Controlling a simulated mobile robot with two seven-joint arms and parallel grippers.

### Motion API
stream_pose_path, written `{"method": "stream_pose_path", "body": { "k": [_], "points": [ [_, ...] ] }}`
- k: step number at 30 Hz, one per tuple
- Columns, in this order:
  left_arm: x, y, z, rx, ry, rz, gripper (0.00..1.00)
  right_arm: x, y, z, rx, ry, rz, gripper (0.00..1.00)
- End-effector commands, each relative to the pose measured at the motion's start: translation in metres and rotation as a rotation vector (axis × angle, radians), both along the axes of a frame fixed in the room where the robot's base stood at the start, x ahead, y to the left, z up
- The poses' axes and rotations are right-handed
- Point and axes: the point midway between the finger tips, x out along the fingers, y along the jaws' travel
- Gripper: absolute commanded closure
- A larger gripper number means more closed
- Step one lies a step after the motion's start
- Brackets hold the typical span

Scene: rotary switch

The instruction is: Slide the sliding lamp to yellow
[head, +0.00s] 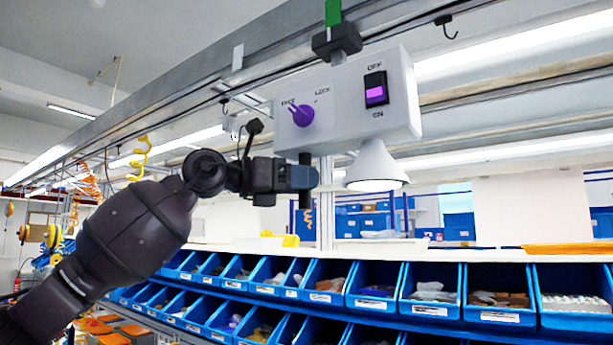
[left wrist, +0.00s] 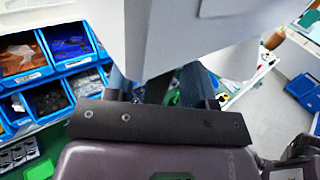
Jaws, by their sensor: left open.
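The sliding lamp is a white box (head: 345,105) with a purple rotary knob (head: 303,115), a purple rocker switch (head: 376,90) and a lit cone shade (head: 373,166). It hangs by a black clamp (head: 337,41) from an overhead rail. A dark upright bar (head: 305,200) hangs below its left end. My left gripper (head: 303,178) is at this bar, just under the box. In the left wrist view the white box (left wrist: 185,35) fills the top middle, and the bar (left wrist: 156,90) stands between my spread fingers (left wrist: 162,92). Contact is unclear. My right gripper is out of view.
A green tag (head: 333,12) is on the rail above the clamp, and a white tag (head: 238,57) is farther left. I cannot make out a yellow tag. Blue bins (head: 375,285) line the bench below. A black hook (head: 446,25) hangs at the right.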

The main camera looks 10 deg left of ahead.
Motion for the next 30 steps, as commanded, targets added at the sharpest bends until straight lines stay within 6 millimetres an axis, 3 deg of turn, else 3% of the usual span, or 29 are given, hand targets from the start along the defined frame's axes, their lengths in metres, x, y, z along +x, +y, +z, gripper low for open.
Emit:
{"method": "stream_pose_path", "body": {
  "k": [14, 24, 30],
  "points": [
    [0.0061, -0.0099, -0.0002, -0.001, -0.001, 0.0, 0.5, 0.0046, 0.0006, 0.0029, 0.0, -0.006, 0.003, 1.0],
    [0.006, -0.0097, -0.0001, -0.001, -0.001, 0.0, 1.0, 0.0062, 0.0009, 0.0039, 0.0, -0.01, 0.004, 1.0],
    [0.0059, -0.0097, 0.0, -0.001, -0.001, 0.0, 1.0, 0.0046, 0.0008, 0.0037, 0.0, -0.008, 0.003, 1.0]
  ]
}}
